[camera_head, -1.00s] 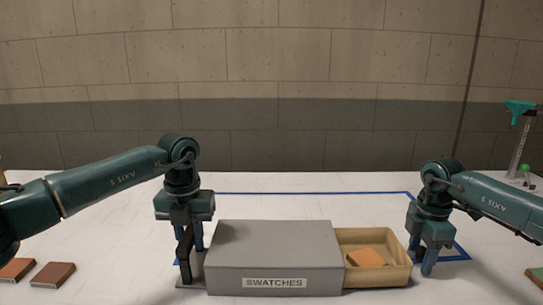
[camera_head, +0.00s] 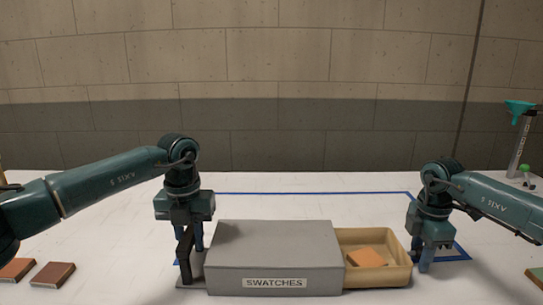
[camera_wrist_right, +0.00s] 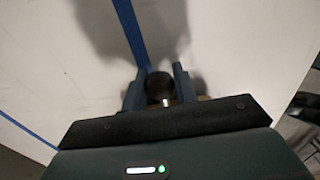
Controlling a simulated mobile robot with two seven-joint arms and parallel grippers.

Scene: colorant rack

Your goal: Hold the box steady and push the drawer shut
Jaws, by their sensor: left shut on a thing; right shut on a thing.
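The grey box labelled SWATCHES (camera_head: 275,250) sits on the table. Its tan drawer (camera_head: 402,275) sticks out of the right end, with an orange swatch (camera_head: 367,257) inside. My left gripper (camera_head: 191,268) is shut on the black upright handle (camera_head: 185,255) at the box's left end. My right gripper (camera_head: 424,266) points down at the drawer's outer right end. In the right wrist view, a dark round knob (camera_wrist_right: 159,88) sits between the fingers of this gripper (camera_wrist_right: 157,85), which is shut on it. The head view hides the knob behind the fingers.
A stand with a teal funnel (camera_head: 519,112) stands at the back right. Blue tape (camera_head: 310,192) marks the table behind the box.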

